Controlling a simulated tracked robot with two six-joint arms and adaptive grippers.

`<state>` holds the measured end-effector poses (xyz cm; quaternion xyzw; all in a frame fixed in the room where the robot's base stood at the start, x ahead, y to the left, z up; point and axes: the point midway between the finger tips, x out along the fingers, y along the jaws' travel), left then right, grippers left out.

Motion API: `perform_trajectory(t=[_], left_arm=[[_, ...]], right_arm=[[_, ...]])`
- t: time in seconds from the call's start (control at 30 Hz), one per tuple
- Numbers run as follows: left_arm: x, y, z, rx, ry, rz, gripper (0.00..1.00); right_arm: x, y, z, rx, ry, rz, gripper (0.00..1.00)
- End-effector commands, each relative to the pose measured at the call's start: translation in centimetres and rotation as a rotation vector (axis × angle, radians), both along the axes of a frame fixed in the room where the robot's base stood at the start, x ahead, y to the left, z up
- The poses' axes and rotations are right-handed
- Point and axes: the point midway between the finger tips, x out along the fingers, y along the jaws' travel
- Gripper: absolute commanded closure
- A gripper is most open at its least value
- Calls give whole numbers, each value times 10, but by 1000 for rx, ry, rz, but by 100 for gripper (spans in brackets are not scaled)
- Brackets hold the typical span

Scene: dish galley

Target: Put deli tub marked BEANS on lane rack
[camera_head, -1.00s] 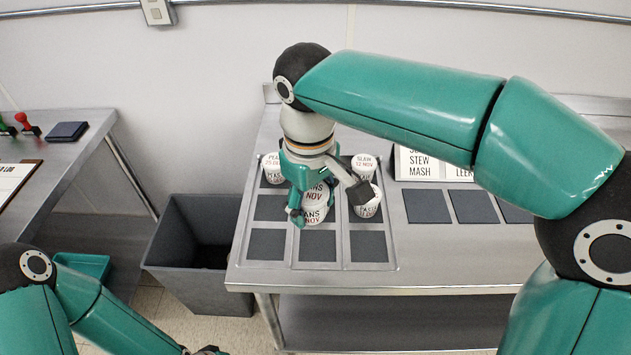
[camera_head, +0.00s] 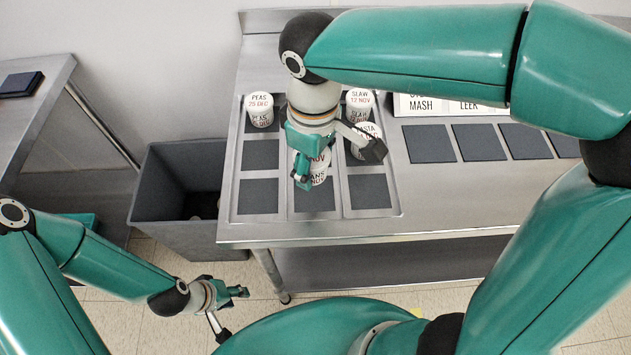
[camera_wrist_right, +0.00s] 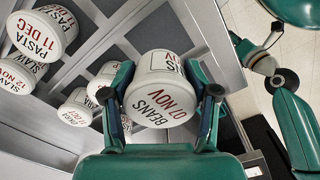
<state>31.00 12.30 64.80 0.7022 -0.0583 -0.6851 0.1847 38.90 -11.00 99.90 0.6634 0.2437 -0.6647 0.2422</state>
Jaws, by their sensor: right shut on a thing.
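The tub marked BEANS 07 NOV (camera_wrist_right: 160,92) is white with a printed lid and side. My right gripper (camera_head: 316,168) is shut on it, with one finger on each side in the right wrist view. In the head view the BEANS tub (camera_head: 319,172) is over the middle lane of the lane rack (camera_head: 286,190), near the front dark square. I cannot tell whether it touches the rack. My left gripper (camera_head: 232,312) is open and empty, low in front of the counter and away from the rack.
Tubs marked PEAS (camera_head: 260,112), SLAW (camera_head: 357,103) and PASTA (camera_head: 362,148) stand in the outer lanes. Another tub (camera_wrist_right: 106,76) is close to BEANS. The front left and right squares are clear. A grey bin (camera_head: 165,200) stands left of the counter.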

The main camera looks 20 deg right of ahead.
Motion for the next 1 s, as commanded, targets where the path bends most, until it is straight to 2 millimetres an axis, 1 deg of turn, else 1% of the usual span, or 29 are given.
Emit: perform_trajectory(t=[0.03, 0.1, 0.27, 0.53, 0.63, 0.83, 0.97, 1.0], left_arm=[[0, 0, -1, 0, 0, 0, 60], [0, 0, -1, 0, 0, 0, 60], [0, 0, -2, 0, 0, 0, 60], [0, 0, -4, 0, -1, 0, 60], [0, 0, -4, 0, 0, 0, 60], [0, 0, -4, 0, 0, 0, 60], [0, 0, -8, 0, 0, 0, 60], [0, 0, -7, 0, 0, 0, 60]], right_arm=[[-1, -1, -10, -1, 3, 0, 80], [0, 0, -17, -1, 0, 0, 80], [0, 0, -27, -1, 0, -1, 80], [0, -1, -62, -1, 1, -1, 80], [0, -1, -66, 0, 0, -1, 80], [0, 0, -66, 1, -2, -1, 80], [0, 0, -70, 0, -1, -1, 80], [0, 0, -69, 0, -1, -1, 38]])
